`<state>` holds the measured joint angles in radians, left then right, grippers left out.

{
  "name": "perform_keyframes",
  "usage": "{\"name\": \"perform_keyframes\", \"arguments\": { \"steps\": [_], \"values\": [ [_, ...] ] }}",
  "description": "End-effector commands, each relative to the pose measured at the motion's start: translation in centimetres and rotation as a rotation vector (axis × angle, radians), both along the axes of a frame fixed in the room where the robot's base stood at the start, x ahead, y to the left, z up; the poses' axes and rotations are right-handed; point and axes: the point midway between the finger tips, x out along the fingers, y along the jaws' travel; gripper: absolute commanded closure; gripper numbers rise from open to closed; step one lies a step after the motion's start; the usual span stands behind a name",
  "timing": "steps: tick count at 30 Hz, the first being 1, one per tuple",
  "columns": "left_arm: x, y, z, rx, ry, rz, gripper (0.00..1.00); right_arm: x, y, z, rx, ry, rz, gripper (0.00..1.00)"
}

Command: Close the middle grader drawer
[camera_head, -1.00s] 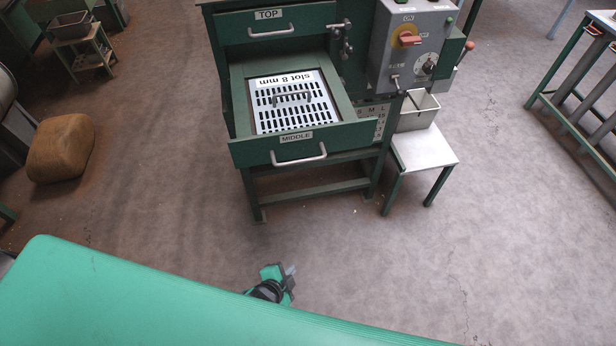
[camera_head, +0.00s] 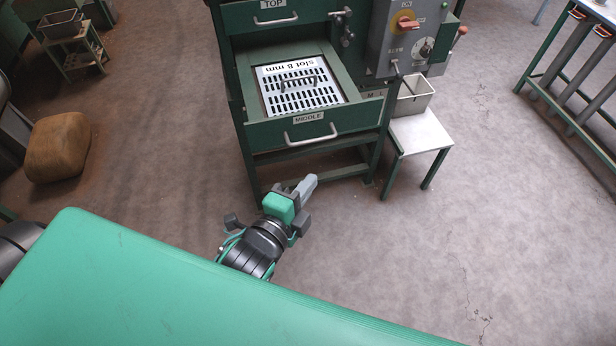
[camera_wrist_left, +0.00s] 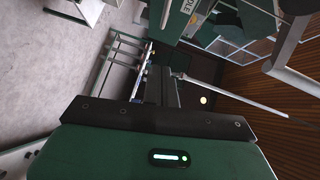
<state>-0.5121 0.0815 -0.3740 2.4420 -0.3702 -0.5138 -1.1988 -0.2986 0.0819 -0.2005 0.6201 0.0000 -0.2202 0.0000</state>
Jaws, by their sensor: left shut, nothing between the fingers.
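The middle grader drawer (camera_head: 340,121) is a green box pulled out from the cabinet, with a MIDDLE label and a pale bar handle (camera_head: 311,139) on its front. A slotted metal plate (camera_head: 300,97) marked "slot 8 mm" lies in it. Part of the drawer front (camera_wrist_left: 184,18) and its label show at the top of the left wrist view. My left gripper (camera_head: 308,184) is shut and empty, in front of and below the drawer handle, apart from it in the head view. Its dark fingers (camera_wrist_left: 165,85) also show in the wrist view. My right gripper is not in view.
The top drawer (camera_head: 245,18) sits above, pushed in. A control box (camera_head: 405,40) with a red switch is at its right. A small stand (camera_head: 420,132) with a metal bin (camera_head: 413,97) stands right of the cabinet. A brown sack (camera_head: 57,148) lies left. Open floor lies in front.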

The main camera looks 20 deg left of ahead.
Motion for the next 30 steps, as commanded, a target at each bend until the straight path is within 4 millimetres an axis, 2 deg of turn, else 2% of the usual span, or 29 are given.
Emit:
{"name": "perform_keyframes", "arguments": {
  "steps": [14,18,24,30],
  "values": [
    [8.1,-1.6,-0.9,-0.002,0.001,0.000,1.00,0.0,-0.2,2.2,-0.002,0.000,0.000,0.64],
    [9.9,-0.4,-1.3,-0.001,0.000,0.000,1.00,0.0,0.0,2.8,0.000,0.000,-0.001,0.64],
    [11.1,0.4,-1.8,-0.001,0.001,0.000,1.00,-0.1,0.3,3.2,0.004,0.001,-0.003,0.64],
    [11.3,0.6,-1.9,-0.003,0.001,-0.001,1.00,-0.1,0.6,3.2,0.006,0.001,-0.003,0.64]
  ]
}}
